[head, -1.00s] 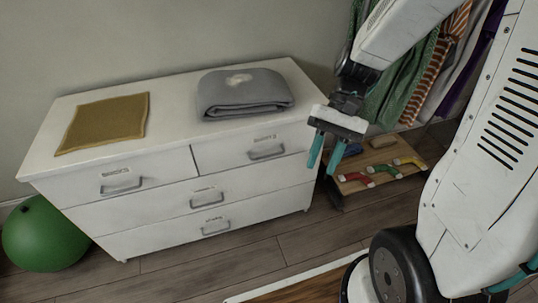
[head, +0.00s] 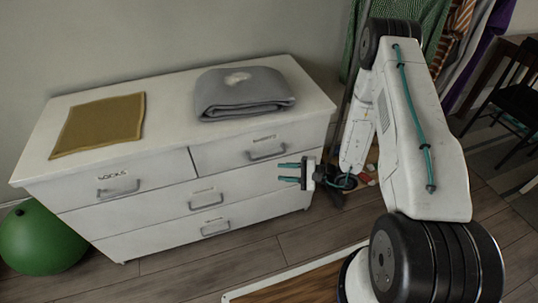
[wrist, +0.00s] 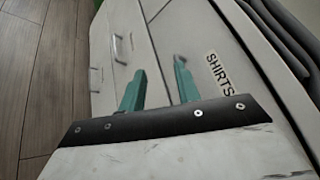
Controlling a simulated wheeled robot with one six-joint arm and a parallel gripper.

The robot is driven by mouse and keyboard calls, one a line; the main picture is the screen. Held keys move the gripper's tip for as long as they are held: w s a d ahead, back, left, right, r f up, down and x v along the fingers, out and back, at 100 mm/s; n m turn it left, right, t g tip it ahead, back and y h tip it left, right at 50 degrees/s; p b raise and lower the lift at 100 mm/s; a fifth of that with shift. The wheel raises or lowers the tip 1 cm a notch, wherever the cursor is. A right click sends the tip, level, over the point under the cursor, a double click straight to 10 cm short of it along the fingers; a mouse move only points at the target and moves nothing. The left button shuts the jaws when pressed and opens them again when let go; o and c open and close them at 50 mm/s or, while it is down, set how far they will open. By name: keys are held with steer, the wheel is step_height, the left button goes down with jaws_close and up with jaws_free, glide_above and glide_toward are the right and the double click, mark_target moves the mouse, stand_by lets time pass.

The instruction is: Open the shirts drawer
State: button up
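The shirts drawer (head: 225,155) is the top right drawer of the white dresser and is closed. Its grey bar handle (head: 267,153) sits below a small label. In the wrist view the SHIRTS label (wrist: 218,73) is readable, right of the fingers, and a handle is mostly hidden by the right finger. My gripper (head: 280,172) is open and empty, with teal fingers apart. It points left, in front of the dresser and a little below and right of the handle. It also shows in the wrist view (wrist: 160,70). I cannot see it touching anything.
The socks drawer (head: 85,192) and two wide drawers below are closed. A grey folded garment (head: 243,93) and a mustard cloth (head: 98,124) lie on top. A green ball (head: 40,238) is at left. Hanging clothes (head: 395,95) are behind my arm.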

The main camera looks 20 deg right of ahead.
mark_target(270, 156)
steer(key=w+d+n+t+h, duration=0.1)
steer(key=w+d+t+h, duration=0.15)
steer(key=w+d, duration=0.2)
steer(key=shift+n+t, duration=0.35)
steer(key=shift+n, duration=0.05)
steer(key=x, duration=0.9)
steer(key=shift+s+a, duration=0.25)
steer(key=shift+a, duration=0.1)
